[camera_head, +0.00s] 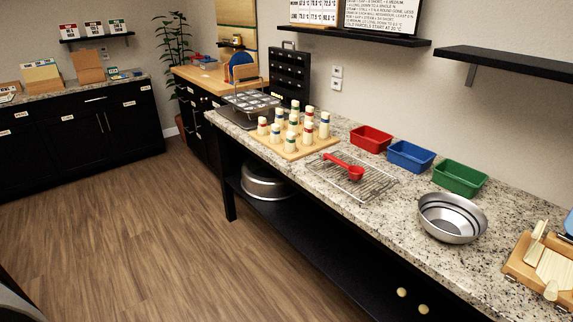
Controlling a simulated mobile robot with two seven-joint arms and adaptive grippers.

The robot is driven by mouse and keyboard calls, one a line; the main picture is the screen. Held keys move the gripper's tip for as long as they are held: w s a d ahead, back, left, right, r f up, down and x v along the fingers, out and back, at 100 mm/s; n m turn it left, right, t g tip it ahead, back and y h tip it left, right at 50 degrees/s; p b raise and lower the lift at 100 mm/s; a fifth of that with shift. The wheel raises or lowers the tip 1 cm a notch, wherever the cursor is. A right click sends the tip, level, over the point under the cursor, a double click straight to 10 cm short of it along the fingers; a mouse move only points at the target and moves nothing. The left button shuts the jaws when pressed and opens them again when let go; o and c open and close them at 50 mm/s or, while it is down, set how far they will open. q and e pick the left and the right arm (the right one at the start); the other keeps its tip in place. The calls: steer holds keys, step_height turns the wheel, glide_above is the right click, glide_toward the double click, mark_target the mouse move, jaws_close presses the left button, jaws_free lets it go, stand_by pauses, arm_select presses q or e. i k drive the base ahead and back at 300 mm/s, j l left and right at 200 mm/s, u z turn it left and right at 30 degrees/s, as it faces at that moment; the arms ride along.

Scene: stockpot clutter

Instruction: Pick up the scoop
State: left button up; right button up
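A red scoop (354,171) lies on a wire cooling rack (370,187) on the speckled stone counter. Its handle points to the upper left and its bowl lies at the lower right end. Neither of my grippers shows in the head view.
A wooden board (325,143) with several bottles stands left of the rack. Red (371,138), blue (410,155) and green (460,177) bins line the back. A metal bowl (452,217) stands to the right. The floor (150,230) before the counter is clear.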

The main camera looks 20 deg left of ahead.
mark_target(342, 166)
steer(key=u, duration=0.25)
steer(key=z, duration=2)
steer(key=j+u, duration=0.2)
steer(key=u, duration=1)
steer(key=i+z, duration=0.1)
steer(key=z, duration=0.65)
steer(key=j+z, duration=0.45)
steer(key=k+j+z, duration=0.15)
steer(key=j+z, duration=0.25)
